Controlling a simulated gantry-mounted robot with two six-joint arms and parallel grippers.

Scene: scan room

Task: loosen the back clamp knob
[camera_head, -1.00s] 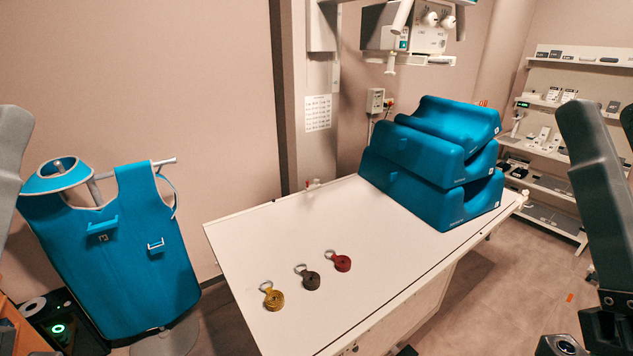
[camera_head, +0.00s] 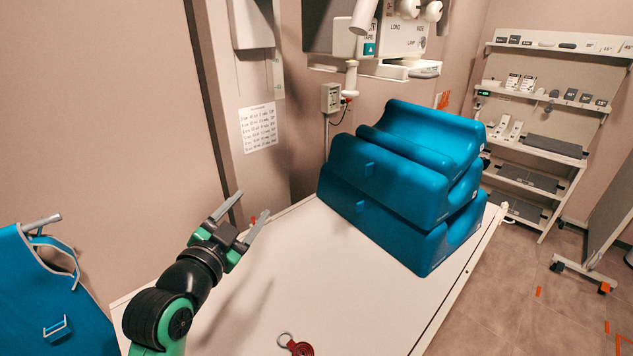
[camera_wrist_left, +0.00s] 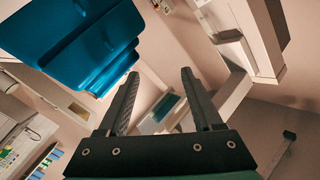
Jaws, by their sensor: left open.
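My left gripper (camera_head: 243,207) is over the back left edge of the white table (camera_head: 330,265), its two fingers spread and nothing between them. It also shows in the left wrist view (camera_wrist_left: 159,73), open and empty. A small red part (camera_head: 252,220) shows at the table's back edge, by the right-hand finger. It looks like the back clamp knob, but it is too small and partly covered to be sure. I cannot tell whether the finger touches it. The wrist view does not clearly show the knob. My right gripper is not in view.
Stacked blue cushions (camera_head: 395,190) stand on the table right of my left gripper; they also show in the wrist view (camera_wrist_left: 75,40). A red tag (camera_head: 298,347) lies at the front. A wall column (camera_head: 250,110) rises behind. A blue apron (camera_head: 45,290) hangs at left.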

